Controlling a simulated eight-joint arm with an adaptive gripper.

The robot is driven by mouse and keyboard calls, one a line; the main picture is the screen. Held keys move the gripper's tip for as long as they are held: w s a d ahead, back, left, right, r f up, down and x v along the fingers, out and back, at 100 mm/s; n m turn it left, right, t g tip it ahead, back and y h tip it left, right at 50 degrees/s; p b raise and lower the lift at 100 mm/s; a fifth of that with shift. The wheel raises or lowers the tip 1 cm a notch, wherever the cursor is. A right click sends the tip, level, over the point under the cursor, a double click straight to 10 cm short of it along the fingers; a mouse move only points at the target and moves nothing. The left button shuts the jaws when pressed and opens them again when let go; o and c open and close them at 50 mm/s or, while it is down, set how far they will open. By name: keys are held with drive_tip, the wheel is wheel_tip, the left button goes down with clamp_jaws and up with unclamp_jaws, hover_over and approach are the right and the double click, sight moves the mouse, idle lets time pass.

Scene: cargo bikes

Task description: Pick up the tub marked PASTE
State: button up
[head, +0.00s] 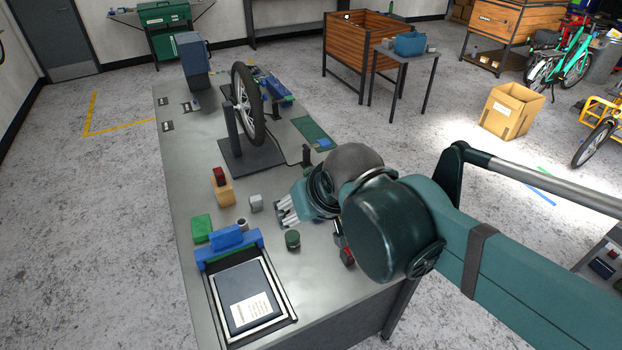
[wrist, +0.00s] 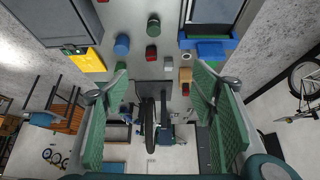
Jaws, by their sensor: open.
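No PASTE lettering is readable in either view, so I cannot tell which tub carries it. A dark green tub (head: 292,240) stands upright on the bench near its front edge; it also shows in the wrist view (wrist: 153,25). The wrist view also shows a round blue tub (wrist: 122,45) and a small dark red-topped tub (wrist: 151,52), which my arm seems to hide in the head view. My gripper (head: 285,211) is above the bench, apart from the green tub. In the wrist view its two green-padded fingers (wrist: 160,90) are wide apart with nothing held between them.
A tray (head: 290,318) with a dark labelled case lies at the bench's near end. A grey cube (head: 256,203), a wooden block (head: 223,192) with a red top and a green box (head: 202,227) stand close by. A wheel (head: 247,103) on its stand rises farther back.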

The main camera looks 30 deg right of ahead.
drive_tip(key=w+d+f+m+g+h+b, duration=0.1)
drive_tip(key=w+d+f+m, duration=0.15)
drive_tip(key=w, duration=0.55)
drive_tip(key=w+d+f+m, duration=0.1)
drive_tip(key=w+d, duration=0.2)
drive_tip(key=w, duration=0.4)
drive_tip(key=w+d+f+m+g+h+b, duration=0.1)
drive_tip(key=w+d+m, duration=0.15)
drive_tip(key=w, duration=0.55)
drive_tip(key=w+d+f+m, duration=0.1)
drive_tip(key=w+d+f, duration=0.3)
drive_tip(key=w+f, duration=0.2)
drive_tip(key=w+d+f+m+g+h, duration=0.1)
drive_tip(key=w+d+f, duration=0.3)
drive_tip(key=w+f, duration=0.2)
drive_tip(key=w+d+f+m+g+b, duration=0.1)
drive_tip(key=w+d+f, duration=0.3)
drive_tip(key=f, duration=0.5)
drive_tip(key=shift+w+d+f+m, duration=0.1)
drive_tip(key=shift+w+f+m, duration=0.15)
drive_tip(key=shift+w, duration=0.35)
drive_tip(key=shift+w+d+f+m, duration=0.1)
drive_tip(key=shift+w+m, duration=0.15)
drive_tip(key=shift+w, duration=0.3)
drive_tip(key=shift+f, duration=0.1)
drive_tip(key=shift+x, duration=1.2)
drive_tip(key=shift+f, duration=0.1)
